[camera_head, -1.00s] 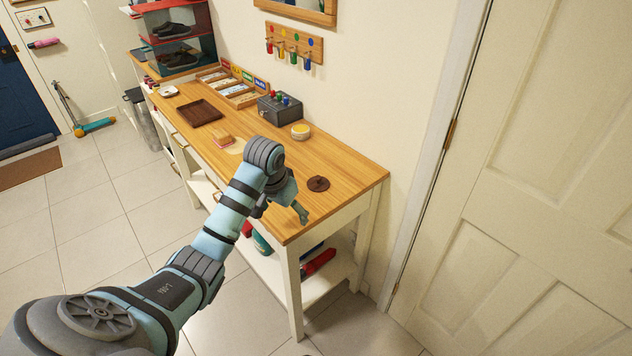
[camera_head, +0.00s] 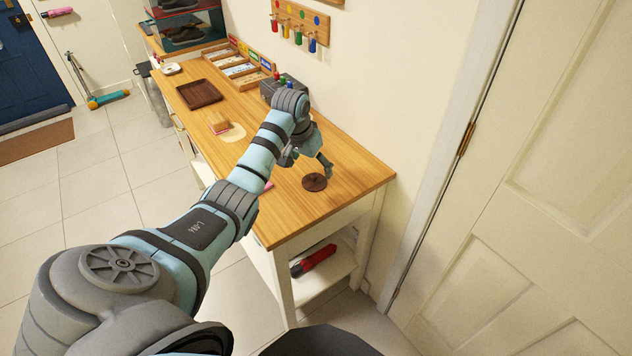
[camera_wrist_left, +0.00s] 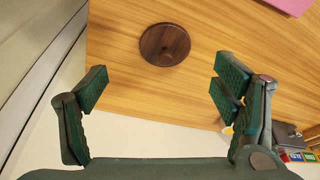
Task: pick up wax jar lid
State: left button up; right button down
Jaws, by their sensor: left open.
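The wax jar lid, a dark brown round disc with a small knob (camera_head: 315,183), lies flat on the wooden bench top near its near right end. In the left wrist view the lid (camera_wrist_left: 165,45) shows whole, ahead of the fingertips and roughly centred between them. My left gripper (camera_head: 308,165) is just behind the lid in the head view, with one finger close to its far edge. In the wrist view the gripper (camera_wrist_left: 161,88) is open and empty, fingers wide apart. The jar is hidden behind my arm in the head view. My right gripper is not in view.
The bench top (camera_head: 350,176) is clear right of the lid. A grey box (camera_head: 275,86) stands behind my wrist by the wall. A brown tray (camera_head: 199,94) and a block (camera_head: 218,124) on a pale patch lie farther left. A white door (camera_head: 560,190) is at right.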

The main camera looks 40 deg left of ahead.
aim_at(313, 176)
pick_arm(q)
jog(key=x, duration=0.2)
jog(key=b+x, duration=0.1)
jog(key=x, duration=0.2)
jog(key=b+x, duration=0.1)
jog(key=x, duration=0.1)
jog(key=shift+w+a+f, duration=0.15)
jog(key=shift+w+a, duration=0.2)
jog(key=shift+a, duration=0.1)
jog(key=shift+c, duration=0.6)
jog(key=c, duration=1)
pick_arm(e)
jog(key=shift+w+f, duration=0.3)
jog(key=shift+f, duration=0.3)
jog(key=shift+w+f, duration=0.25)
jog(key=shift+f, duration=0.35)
